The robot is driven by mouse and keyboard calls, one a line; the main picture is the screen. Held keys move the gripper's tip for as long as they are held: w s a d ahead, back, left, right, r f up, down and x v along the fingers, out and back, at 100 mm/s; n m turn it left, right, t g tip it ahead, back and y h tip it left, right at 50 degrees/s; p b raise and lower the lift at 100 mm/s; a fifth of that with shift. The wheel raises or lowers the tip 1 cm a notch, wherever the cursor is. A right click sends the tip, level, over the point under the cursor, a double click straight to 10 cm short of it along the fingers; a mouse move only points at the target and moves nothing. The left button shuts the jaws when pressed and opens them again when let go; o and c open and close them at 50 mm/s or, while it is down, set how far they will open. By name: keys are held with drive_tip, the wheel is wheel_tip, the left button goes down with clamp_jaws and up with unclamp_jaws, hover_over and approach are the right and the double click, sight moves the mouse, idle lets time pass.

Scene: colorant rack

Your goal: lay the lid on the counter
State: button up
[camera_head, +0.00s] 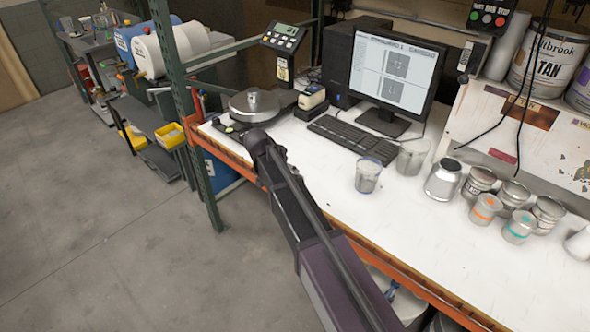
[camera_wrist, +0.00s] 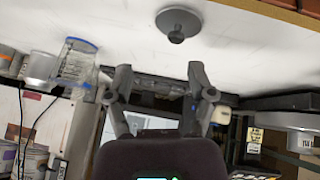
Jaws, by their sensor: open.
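The lid (camera_wrist: 180,21) is a grey disc with a dark central knob. In the wrist view it lies flat on the white counter (camera_wrist: 110,25), knob facing the camera, near the counter's front edge. I cannot make it out in the head view, where my arm covers part of the counter (camera_head: 330,152). My gripper (camera_wrist: 158,82) has its two fingers spread with nothing between them, and the lid is apart from them. In the head view my gripper (camera_head: 262,142) is by the counter's front edge, just in front of the scale (camera_head: 254,104).
A clear cup (camera_head: 368,176) with a blue rim, a second cup (camera_head: 411,158), a silver can (camera_head: 443,180) and several small tins stand to the right. The keyboard (camera_head: 352,138) and monitor (camera_head: 396,65) are behind. A green rack post (camera_head: 185,110) rises left of my gripper.

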drive_tip(key=w+d+r+n+g+y+p, duration=0.2)
drive_tip(key=w+r+g+y+p, duration=0.1)
drive_tip(key=r+p, duration=0.4)
drive_tip(key=shift+w+n+g+y+p, duration=0.4)
drive_tip(key=shift+g+y+p, duration=0.2)
drive_tip(key=shift+y+p, duration=0.45)
wheel_tip(320, 180, down, 9)
drive_tip(key=b, duration=0.9)
drive_tip(key=shift+r, duration=0.15)
drive_tip(key=f+b, duration=0.3)
drive_tip(key=shift+w+f, duration=0.2)
drive_tip(key=shift+w, duration=0.1)
drive_tip(key=shift+f+b, duration=0.9)
drive_tip(key=shift+b, duration=0.15)
